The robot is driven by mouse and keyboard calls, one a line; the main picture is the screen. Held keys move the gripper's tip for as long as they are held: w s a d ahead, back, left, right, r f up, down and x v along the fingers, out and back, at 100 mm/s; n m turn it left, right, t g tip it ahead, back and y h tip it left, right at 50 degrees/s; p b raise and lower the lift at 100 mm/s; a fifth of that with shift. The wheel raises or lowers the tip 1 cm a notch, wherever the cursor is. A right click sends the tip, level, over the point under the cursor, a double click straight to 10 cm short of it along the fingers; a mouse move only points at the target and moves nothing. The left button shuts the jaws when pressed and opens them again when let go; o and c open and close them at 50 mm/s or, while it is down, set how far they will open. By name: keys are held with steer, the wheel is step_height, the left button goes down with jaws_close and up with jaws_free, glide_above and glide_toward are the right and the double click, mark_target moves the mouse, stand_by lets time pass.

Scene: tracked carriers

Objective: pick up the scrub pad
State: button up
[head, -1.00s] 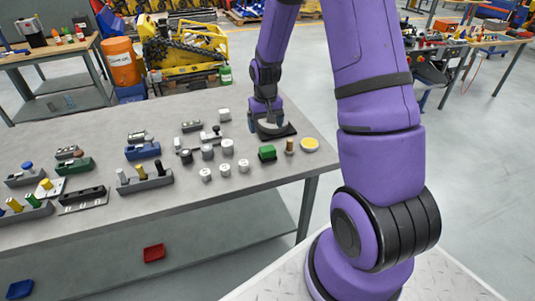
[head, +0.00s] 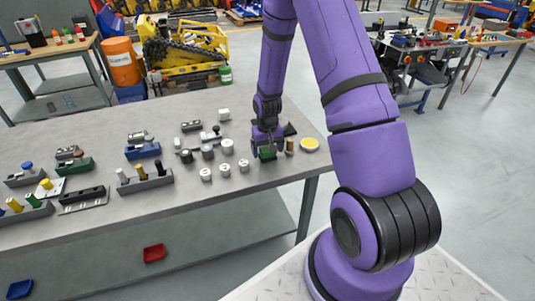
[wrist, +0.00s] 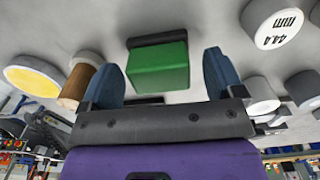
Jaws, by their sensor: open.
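The scrub pad appears to be the green block (head: 267,153) with a dark strip along one side, lying near the right end of the grey workbench (head: 240,184). In the wrist view, the green block (wrist: 158,67) shows between the two blue fingers of my gripper (wrist: 160,75). My gripper (head: 267,147) is open, with a finger on either side of the block and visible gaps between. In the head view, my gripper partly hides the block. I cannot tell how far the fingertips are above the bench.
A brown cylinder (wrist: 76,87) stands close beside the left finger in the wrist view, with a yellow-topped disc (wrist: 36,77) beyond it. Several white cylinders stand on the other side, including one marked 44.4 mm (wrist: 272,24). Fixtures with pegs (head: 145,180) fill the bench's left part.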

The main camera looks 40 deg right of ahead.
steer(key=shift+f, duration=0.2)
steer(key=c, duration=1.1)
steer(key=shift+r, duration=0.15)
